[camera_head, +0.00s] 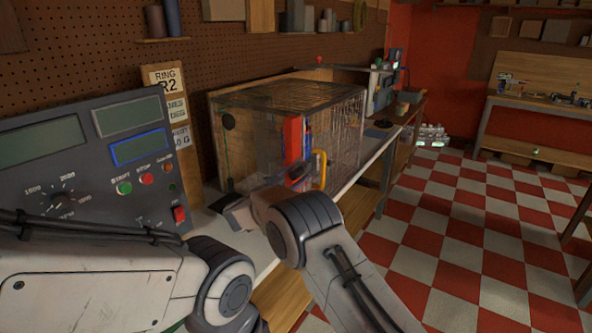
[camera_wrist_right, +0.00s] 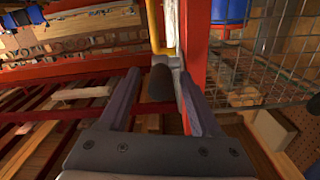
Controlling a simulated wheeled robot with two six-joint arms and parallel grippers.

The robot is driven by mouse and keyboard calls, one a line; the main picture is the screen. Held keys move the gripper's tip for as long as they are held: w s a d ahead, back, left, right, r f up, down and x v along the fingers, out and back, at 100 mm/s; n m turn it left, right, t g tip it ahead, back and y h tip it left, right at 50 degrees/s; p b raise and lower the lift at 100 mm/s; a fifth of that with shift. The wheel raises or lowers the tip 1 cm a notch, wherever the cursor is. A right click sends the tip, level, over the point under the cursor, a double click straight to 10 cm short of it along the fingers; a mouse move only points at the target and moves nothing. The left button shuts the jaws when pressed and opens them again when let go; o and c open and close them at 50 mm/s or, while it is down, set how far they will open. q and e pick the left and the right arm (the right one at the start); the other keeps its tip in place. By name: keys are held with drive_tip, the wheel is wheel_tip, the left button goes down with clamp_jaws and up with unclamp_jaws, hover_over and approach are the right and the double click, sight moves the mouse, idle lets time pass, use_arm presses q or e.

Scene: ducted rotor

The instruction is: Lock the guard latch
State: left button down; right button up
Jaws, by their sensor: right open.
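The guard is a wire-mesh cage (camera_head: 335,110) on the bench, with a red upright (camera_head: 292,140) and a yellow handle (camera_head: 320,168) on its near side. My right gripper (camera_head: 290,178) is beside the red upright, just left of the handle's lower end. In the right wrist view my right gripper (camera_wrist_right: 158,80) is open. A dark rounded knob (camera_wrist_right: 161,84), apparently part of the latch, shows between its fingers, below the yellow handle (camera_wrist_right: 160,28). I cannot tell whether the fingers touch it. My left arm crosses the lower left; its gripper is out of view.
A grey control panel (camera_head: 90,165) with screens, a dial and buttons stands at the left. A blue part (camera_wrist_right: 229,12) shows behind the mesh in the wrist view. The red-and-white checkered floor (camera_head: 450,235) right of the bench is open.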

drive_tip(key=shift+w+d, duration=0.35)
drive_tip(key=shift+w, duration=0.15)
clamp_jaws()
idle(1.2)
